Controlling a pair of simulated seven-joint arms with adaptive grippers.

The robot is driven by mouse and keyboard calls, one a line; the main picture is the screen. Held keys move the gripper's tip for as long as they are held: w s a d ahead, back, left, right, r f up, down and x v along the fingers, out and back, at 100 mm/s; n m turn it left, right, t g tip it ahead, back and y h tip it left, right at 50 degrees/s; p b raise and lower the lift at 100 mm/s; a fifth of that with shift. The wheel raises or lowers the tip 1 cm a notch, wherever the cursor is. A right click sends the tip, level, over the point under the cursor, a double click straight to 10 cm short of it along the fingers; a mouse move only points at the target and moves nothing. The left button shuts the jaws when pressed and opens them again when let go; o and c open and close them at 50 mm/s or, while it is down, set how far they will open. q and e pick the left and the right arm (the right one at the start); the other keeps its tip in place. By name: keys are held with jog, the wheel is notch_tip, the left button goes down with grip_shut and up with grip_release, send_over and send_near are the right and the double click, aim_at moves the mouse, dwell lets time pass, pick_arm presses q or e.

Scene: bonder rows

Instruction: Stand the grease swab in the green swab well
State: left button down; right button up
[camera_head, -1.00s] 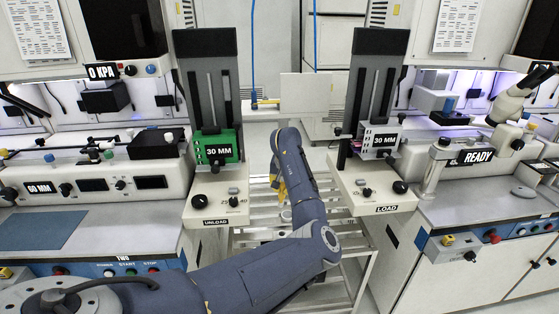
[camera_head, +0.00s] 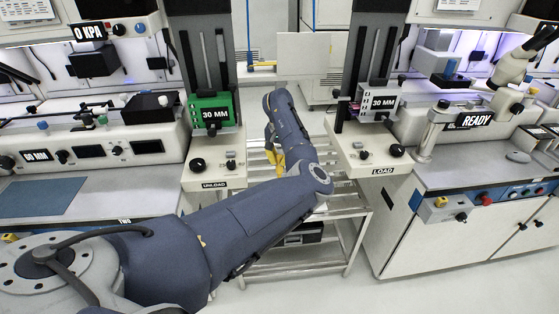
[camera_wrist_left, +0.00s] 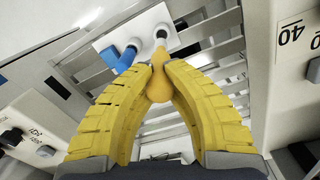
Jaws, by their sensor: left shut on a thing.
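My left gripper (camera_wrist_left: 158,68) has its yellow fingers shut on an orange-yellow swab (camera_wrist_left: 158,88) in the left wrist view. The swab's rounded end sits between the fingers and its narrow end points toward a white block (camera_wrist_left: 103,41). The block has a dark round opening (camera_wrist_left: 164,33) just beyond the swab's narrow end; I cannot tell whether they touch. A blue piece (camera_wrist_left: 122,62) stands at the block beside the swab. No green well can be made out there. In the head view my left gripper (camera_head: 270,140) shows partly behind my arm. My right gripper is not in view.
A slatted metal rack (camera_head: 300,262) stands between the UNLOAD ledge (camera_head: 213,172) and the LOAD ledge (camera_head: 372,158). A green 30 MM unit (camera_head: 211,101) is on the left tower. A grey 30 MM unit (camera_head: 383,90) is on the right tower.

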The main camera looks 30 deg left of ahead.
aim_at(280, 172)
pick_arm(q)
jog(key=shift+t, duration=0.3)
jog(key=shift+f, duration=5.75)
jog(key=c, duration=1.4)
grip_release()
notch_tip(280, 172, up, 12)
jog(key=shift+s, duration=0.15)
